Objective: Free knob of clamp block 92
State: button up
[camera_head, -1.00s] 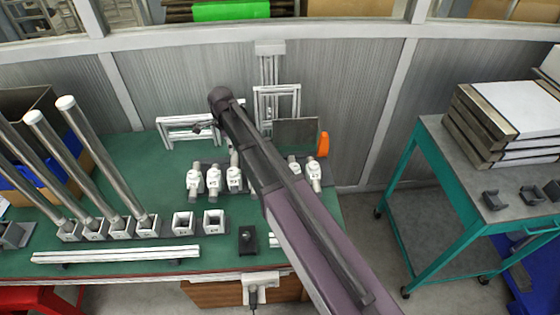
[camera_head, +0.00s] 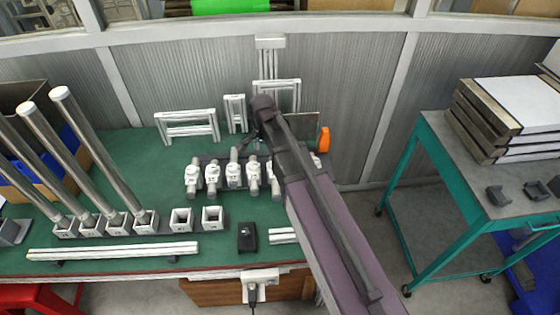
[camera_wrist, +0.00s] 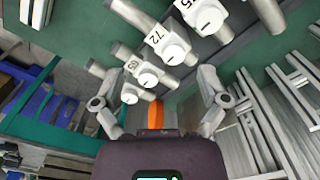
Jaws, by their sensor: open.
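A row of several white clamp blocks with knobs (camera_head: 233,172) stands on the green table in the head view. In the wrist view, one block reads 72 (camera_wrist: 174,50), and a smaller one beyond it (camera_wrist: 147,77) has a number I cannot read surely. The nearest block (camera_wrist: 207,18) is cut by the top edge. I cannot make out the number 92 on any block. My gripper (camera_wrist: 160,76) is open, its fingers spread apart with nothing held. In the head view it is mostly hidden behind my arm, near the back of the row.
Aluminium frames (camera_head: 187,126) stand behind the row. An orange part (camera_head: 323,139) is at its right. Tall metal tubes (camera_head: 95,150) rise at the left. Square sockets (camera_head: 181,219), a black block (camera_head: 247,237) and a long rail (camera_head: 112,251) lie in front.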

jog(key=shift+s+d+f+n+b, duration=0.15)
jog(key=shift+s+d+n, duration=0.35)
jog(key=shift+d, duration=0.3)
jog(key=shift+s+d+f+n+b, duration=0.1)
jog(key=shift+s+d+f+n, duration=0.1)
jog(key=shift+s+d+n, duration=0.4)
jog(key=shift+s+d+f+n+b, duration=0.2)
jog(key=shift+s+d, duration=0.15)
jog(key=shift+d, duration=0.6)
jog(key=s+d+n, duration=0.7)
jog(key=s+d, duration=0.2)
jog(key=d, duration=0.1)
jog(key=shift+s+d, duration=0.3)
jog(key=shift+s, duration=0.05)
